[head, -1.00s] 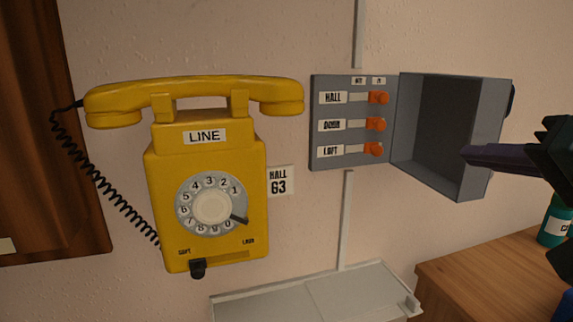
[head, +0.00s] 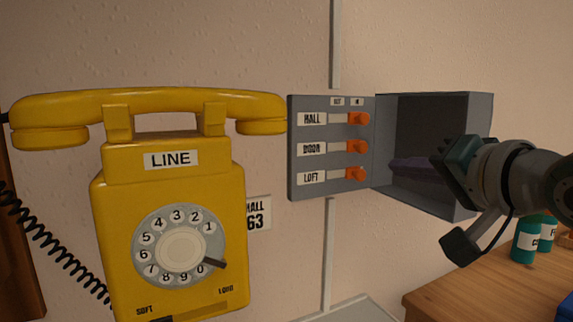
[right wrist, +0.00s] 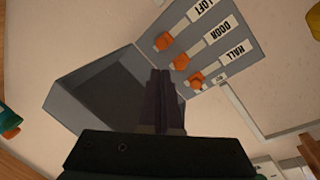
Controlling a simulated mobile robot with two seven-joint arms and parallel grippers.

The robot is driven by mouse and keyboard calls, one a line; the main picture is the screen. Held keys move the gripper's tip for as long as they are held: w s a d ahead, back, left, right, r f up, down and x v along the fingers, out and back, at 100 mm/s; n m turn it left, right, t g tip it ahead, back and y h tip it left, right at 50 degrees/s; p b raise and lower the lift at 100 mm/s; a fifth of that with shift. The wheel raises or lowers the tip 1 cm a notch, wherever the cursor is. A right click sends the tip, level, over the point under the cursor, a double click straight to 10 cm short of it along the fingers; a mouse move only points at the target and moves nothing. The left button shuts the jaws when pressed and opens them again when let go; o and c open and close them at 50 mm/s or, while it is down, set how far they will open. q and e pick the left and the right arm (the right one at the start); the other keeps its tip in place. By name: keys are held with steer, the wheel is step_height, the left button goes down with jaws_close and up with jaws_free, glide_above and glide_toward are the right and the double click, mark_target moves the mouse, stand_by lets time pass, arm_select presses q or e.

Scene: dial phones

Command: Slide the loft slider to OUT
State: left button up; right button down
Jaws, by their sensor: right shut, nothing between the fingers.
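The loft slider (head: 355,174) is the lowest of three orange knobs on a grey wall panel (head: 300,190), beside the LOFT label (head: 311,178). It sits at the right end of its slot, on the side under the right-hand header label. It also shows in the right wrist view (right wrist: 165,42). My right gripper (head: 393,165) is shut and empty, in front of the panel's open cover, to the right of the loft slider and apart from it. In the right wrist view its dark fingers (right wrist: 162,75) point toward the panel. My left gripper is not in view.
The hall knob (head: 358,118) and the middle knob (head: 356,146) sit above, also at the right. The open box-like cover (head: 482,120) stands out right of the panel. A yellow dial phone (head: 120,230) hangs at left. A wooden table (head: 480,285) holds green containers (head: 527,240).

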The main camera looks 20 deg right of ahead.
mark_target(357, 174)
steer(key=w, duration=0.4)
steer(key=w+f, duration=0.1)
steer(key=w, duration=0.1)
steer(key=shift+w+d, duration=0.1)
steer(key=shift+d, duration=0.2)
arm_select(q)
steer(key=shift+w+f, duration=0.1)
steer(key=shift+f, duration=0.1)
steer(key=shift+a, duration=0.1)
